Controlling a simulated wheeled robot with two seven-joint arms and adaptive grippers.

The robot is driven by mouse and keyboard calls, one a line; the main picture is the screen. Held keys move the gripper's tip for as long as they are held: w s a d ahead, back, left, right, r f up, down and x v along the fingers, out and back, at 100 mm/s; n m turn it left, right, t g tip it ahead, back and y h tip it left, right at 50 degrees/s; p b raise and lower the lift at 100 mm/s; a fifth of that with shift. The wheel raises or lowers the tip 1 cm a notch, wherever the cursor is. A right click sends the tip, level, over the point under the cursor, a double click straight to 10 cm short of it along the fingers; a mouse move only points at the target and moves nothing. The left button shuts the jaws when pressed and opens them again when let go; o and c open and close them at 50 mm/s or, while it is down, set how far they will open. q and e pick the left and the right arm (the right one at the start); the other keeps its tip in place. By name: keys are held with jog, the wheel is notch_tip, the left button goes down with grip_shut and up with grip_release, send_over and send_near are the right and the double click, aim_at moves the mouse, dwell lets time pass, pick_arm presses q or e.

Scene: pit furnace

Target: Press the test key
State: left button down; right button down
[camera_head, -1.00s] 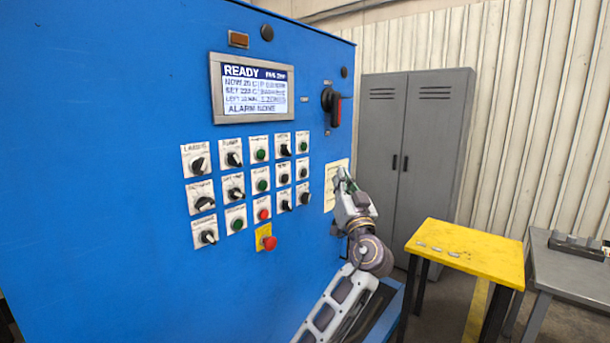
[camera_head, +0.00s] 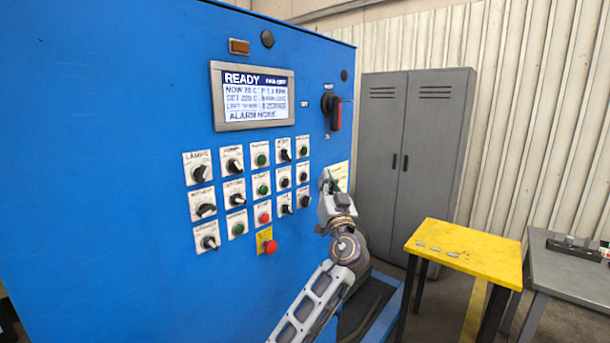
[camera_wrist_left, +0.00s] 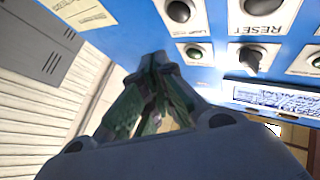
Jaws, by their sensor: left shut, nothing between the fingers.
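The blue control panel (camera_head: 110,120) carries rows of labelled switches and buttons (camera_head: 261,190), some black, some green, one red. The labels are too small to tell which one is the test key. My left gripper (camera_head: 326,175) is shut and empty, just right of the right-hand column of controls, in front of a pale yellow note (camera_head: 339,172). Contact cannot be told. My right gripper is out of view.
A display (camera_head: 253,97) reading READY sits above the controls. A red emergency button (camera_head: 269,246) is below them, and a rotary handle (camera_head: 333,111) is at upper right. A yellow table (camera_head: 465,252), a grey table (camera_head: 568,268) and a grey locker (camera_head: 437,150) stand at right.

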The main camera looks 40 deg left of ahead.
aim_at(304, 177)
pick_arm(q)
jog(key=shift+w+a+b, duration=0.15)
jog(key=shift+a+b, duration=0.3)
jog(key=shift+a, duration=1.4)
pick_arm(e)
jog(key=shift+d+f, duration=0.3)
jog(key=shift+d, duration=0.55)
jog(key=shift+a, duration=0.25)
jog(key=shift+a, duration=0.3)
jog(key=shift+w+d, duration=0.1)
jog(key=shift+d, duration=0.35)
pick_arm(q)
jog(key=shift+a, duration=0.15)
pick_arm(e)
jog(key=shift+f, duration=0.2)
pick_arm(q)
jog(key=shift+a+b, duration=0.25)
jog(key=shift+b, duration=0.25)
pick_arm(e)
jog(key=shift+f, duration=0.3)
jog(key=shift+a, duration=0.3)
